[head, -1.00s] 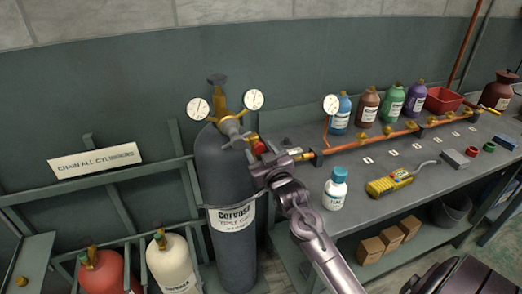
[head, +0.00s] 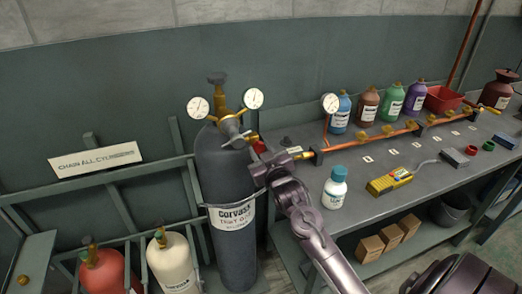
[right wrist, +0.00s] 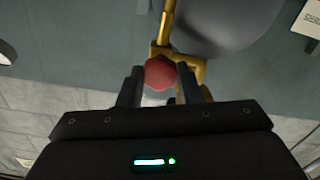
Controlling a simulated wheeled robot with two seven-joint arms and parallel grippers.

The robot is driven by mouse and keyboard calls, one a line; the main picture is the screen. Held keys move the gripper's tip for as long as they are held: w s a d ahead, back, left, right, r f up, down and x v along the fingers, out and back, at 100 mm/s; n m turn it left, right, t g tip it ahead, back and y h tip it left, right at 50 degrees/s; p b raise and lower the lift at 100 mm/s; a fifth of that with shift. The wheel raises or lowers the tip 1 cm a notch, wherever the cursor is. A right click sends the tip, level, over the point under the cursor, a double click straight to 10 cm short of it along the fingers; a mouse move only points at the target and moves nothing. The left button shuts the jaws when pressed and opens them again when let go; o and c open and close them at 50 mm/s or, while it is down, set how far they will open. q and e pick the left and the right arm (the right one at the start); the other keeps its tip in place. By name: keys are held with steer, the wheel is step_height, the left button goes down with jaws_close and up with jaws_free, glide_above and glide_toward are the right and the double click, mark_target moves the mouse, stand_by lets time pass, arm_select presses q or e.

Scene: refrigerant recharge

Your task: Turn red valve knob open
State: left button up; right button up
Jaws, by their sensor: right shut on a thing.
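The red valve knob (head: 259,146) sits on the brass valve fitting at the right of the grey gas cylinder's (head: 222,165) top. My right gripper (head: 264,153) reaches it from the right and is shut on it. In the right wrist view the knob (right wrist: 160,73) shows as a red faceted shape between the two dark fingers, with brass pipework (right wrist: 163,38) just beyond it. The fingers partly hide the knob in the head view, and its turn angle cannot be told. My left gripper is not in view.
Two round gauges (head: 198,107) (head: 253,98) flank the cylinder top. The workbench (head: 290,185) holds a copper manifold (head: 375,138), a white bottle (head: 335,188) and a yellow meter (head: 389,180). Red (head: 103,272) and cream (head: 173,262) cylinders stand in a rack at lower left.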

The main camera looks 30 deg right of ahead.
steer(key=n+p, duration=0.1)
steer(key=n, duration=0.3)
steer(key=n+p, duration=0.1)
steer(key=n, duration=0.2)
steer(key=shift+n+p, duration=0.35)
steer(key=shift+n, duration=0.05)
steer(key=n+p, duration=0.2)
steer(key=n, duration=0.5)
steer(key=n+p, duration=0.2)
steer(key=n, duration=0.4)
steer(key=shift+n, duration=0.3)
steer(key=n+p, duration=0.1)
steer(key=n, duration=0.2)
steer(key=shift+f+n+p, duration=0.1)
steer(key=shift+n+p, duration=0.4)
steer(key=shift+n, duration=1.2)
steer(key=o, duration=1)
